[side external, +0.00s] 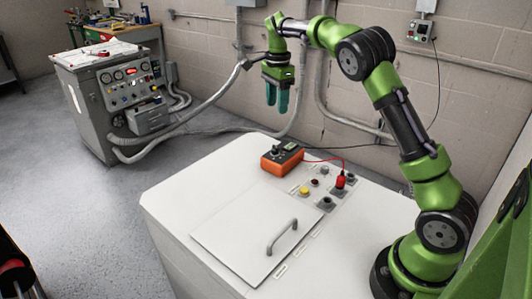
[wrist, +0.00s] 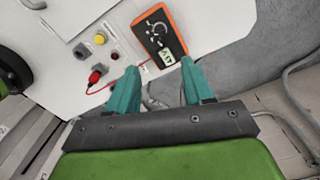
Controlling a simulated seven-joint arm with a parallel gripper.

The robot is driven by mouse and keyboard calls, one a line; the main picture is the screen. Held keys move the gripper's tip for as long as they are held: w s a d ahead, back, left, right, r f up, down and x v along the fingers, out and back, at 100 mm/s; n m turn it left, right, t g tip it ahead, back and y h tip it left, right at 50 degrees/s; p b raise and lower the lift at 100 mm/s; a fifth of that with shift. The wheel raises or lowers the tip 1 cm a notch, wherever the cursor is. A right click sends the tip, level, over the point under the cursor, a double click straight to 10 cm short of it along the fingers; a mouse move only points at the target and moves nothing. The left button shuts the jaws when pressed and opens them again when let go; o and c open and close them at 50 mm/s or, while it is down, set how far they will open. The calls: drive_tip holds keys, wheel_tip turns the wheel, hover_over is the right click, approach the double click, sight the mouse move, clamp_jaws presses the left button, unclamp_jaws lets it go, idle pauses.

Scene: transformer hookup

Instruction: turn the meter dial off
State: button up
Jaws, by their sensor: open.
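The meter (side external: 282,158) is an orange box with a dark face, lying on the white cabinet top. It also shows in the wrist view (wrist: 172,40), with its round dial (wrist: 157,28) and a small lit greenish display (wrist: 166,58). I cannot read the dial's setting. My gripper (side external: 277,106) hangs above the cabinet's back edge, higher than the meter and apart from it. Its teal fingers (wrist: 155,85) are open with nothing between them. A red plug (side external: 340,181) with a red lead stands in a socket on the cabinet top.
The white cabinet (side external: 175,205) has a hatch with a grey handle (side external: 282,236). A yellow button (side external: 304,191) and several dark sockets sit beside the meter. Thick grey conduits (side external: 215,98) run behind. A control console (side external: 115,90) stands at the back left. The air around my gripper is clear.

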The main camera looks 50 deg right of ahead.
sight(275, 150)
wheel_tip(275, 150, down, 14)
drive_tip(key=shift+f, duration=0.2)
clamp_jaws()
idle(0.5)
